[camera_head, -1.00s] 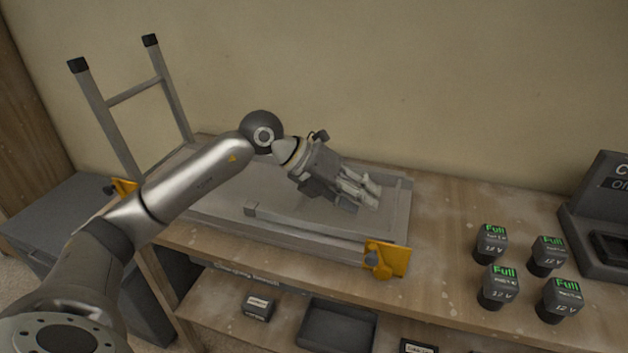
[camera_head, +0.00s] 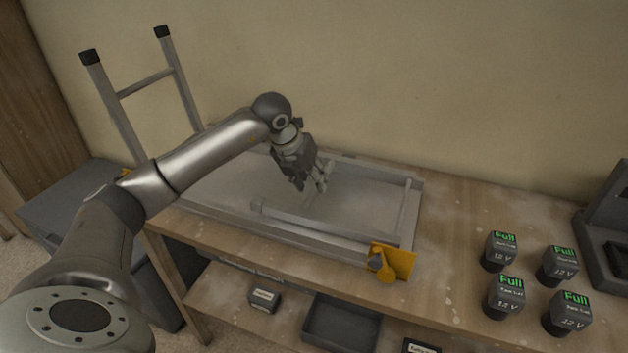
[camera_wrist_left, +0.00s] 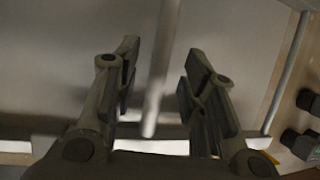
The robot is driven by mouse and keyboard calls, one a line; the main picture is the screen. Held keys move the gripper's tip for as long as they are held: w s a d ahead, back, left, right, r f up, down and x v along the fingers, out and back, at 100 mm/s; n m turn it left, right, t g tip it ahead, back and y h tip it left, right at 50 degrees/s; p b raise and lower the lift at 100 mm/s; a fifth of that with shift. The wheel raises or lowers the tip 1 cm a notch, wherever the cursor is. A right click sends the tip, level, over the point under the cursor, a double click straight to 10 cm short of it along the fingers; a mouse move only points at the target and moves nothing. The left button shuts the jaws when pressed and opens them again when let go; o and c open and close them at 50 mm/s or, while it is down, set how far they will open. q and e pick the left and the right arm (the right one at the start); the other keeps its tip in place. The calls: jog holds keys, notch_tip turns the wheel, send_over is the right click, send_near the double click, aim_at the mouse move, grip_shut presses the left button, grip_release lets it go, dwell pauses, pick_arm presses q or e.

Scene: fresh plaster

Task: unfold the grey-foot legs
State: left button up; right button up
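A grey folding table (camera_head: 225,190) lies underside up on the workbench. At its left end, a leg pair with black feet (camera_head: 91,57) stands up. At the right, a grey leg frame (camera_head: 330,222) lies folded down inside the rim, its near leg ending in a grey foot (camera_head: 257,205). My left gripper (camera_head: 312,188) is open and empty above the table's middle, fingers pointing down and slightly right. In the left wrist view, a grey bar (camera_wrist_left: 158,85) shows between the spread fingers (camera_wrist_left: 161,52); contact is not visible. My right gripper is out of view.
A yellow bracket (camera_head: 392,262) sits at the table's front right corner. Several batteries marked Full (camera_head: 505,297) and a dark charger (camera_head: 606,232) stand at the right. A tray (camera_head: 342,325) lies on the shelf below. Bare bench lies between table and batteries.

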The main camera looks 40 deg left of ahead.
pick_arm(q)
jog(key=shift+x, duration=1.15)
grip_shut()
